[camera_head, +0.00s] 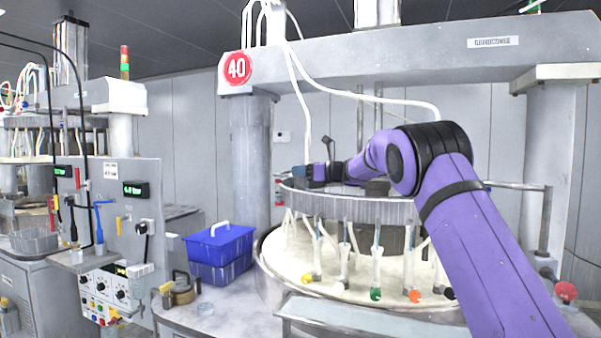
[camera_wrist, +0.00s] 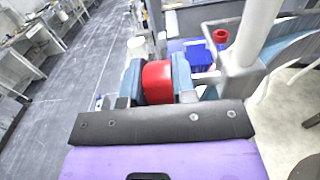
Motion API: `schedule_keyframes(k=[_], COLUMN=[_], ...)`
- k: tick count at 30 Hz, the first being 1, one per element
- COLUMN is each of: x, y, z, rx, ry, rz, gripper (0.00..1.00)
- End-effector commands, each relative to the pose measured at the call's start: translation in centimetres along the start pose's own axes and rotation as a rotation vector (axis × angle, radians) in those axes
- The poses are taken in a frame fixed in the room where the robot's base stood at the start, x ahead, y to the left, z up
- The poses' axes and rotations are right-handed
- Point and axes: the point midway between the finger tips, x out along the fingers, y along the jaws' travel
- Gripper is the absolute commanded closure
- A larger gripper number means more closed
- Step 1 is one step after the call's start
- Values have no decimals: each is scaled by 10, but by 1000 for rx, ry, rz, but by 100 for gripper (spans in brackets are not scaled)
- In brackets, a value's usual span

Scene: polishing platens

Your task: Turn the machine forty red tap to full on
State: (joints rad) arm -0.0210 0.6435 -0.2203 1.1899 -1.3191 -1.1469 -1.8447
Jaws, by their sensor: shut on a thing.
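The machine with the red round 40 sign (camera_head: 236,68) stands in front of me. My arm reaches over its round platen ring (camera_head: 350,206) to the far side. In the wrist view my gripper (camera_wrist: 158,78) has its two blue-grey fingers on either side of a red, rounded tap handle (camera_wrist: 158,88), shut on it. The far end of my arm is small and partly hidden in the head view, and the held handle cannot be made out there. How far the tap is turned cannot be told.
A blue lidded box (camera_head: 220,250) stands on the grey side table left of the machine. Below the ring hang several colour-tipped nozzles. Another red knob (camera_head: 566,291) is at the right edge. In the wrist view a white pipe (camera_wrist: 250,45) stands close on the right; open floor (camera_wrist: 65,85) lies left.

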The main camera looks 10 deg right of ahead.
Motion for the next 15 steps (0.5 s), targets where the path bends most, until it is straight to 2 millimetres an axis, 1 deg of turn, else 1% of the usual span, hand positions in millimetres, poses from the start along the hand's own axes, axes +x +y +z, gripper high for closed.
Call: schedule_keyframes(k=[9,15], x=[-1,-1], y=[0,0], z=[-1,0], rx=[2,0], ry=[-124,-139], rz=[1,0], gripper=[98,98])
